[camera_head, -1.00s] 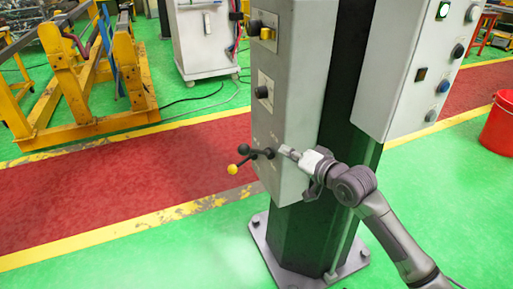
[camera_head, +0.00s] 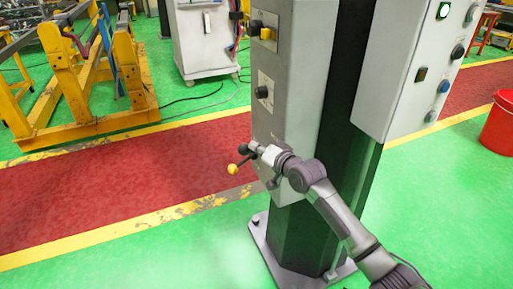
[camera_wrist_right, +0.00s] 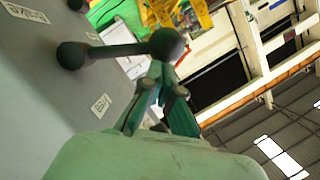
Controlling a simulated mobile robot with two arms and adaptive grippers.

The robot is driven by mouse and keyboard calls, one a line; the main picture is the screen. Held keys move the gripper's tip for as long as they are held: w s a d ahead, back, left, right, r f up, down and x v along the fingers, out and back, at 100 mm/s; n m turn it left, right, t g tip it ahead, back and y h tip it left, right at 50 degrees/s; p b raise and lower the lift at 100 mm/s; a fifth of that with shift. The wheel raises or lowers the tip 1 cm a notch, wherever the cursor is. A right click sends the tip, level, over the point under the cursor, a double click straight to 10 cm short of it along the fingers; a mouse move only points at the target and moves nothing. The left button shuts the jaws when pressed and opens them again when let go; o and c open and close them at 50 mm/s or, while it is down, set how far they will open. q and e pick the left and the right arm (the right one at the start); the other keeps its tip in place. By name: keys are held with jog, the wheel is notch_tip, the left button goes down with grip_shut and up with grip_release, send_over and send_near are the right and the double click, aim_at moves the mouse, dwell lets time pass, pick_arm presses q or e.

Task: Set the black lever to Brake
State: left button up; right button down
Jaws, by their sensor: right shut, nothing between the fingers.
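The black lever (camera_head: 243,149) sticks out to the left from the lower front of the grey control box on the column. In the right wrist view its round black knob (camera_wrist_right: 168,44) is just beyond my fingertips, and its rod runs left to a dark round hub (camera_wrist_right: 72,55) at the panel. My right gripper (camera_head: 261,152) is beside the lever, shut and empty. In the right wrist view its fingertips (camera_wrist_right: 162,92) overlap the knob's lower edge; I cannot tell whether they touch. My left gripper is not in view.
A yellow-knobbed lever (camera_head: 232,169) sits just below the black one. A black knob (camera_head: 262,92) is higher on the box. The floor left of the levers is clear.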

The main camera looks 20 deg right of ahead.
aim_at(247, 154)
jog(key=shift+a+f+n+p, duration=0.2)
jog(key=shift+n+p, duration=0.1)
jog(key=shift+p, duration=0.2)
jog(key=shift+s+a+f+n+h+p, duration=0.1)
jog(key=shift+a+f+n+h+p, duration=0.3)
jog(key=shift+n+p, duration=0.5)
jog(key=shift+a+f+n+p, duration=0.4)
jog(key=shift+a+f+p, duration=0.15)
jog(key=shift+p, duration=0.35)
notch_tip(247, 154, down, 6)
jog(key=n+h, duration=0.2)
jog(key=n, duration=0.2)
jog(key=shift+a+h+p, duration=0.3)
jog(key=shift+a, duration=0.05)
jog(key=shift+f, duration=0.1)
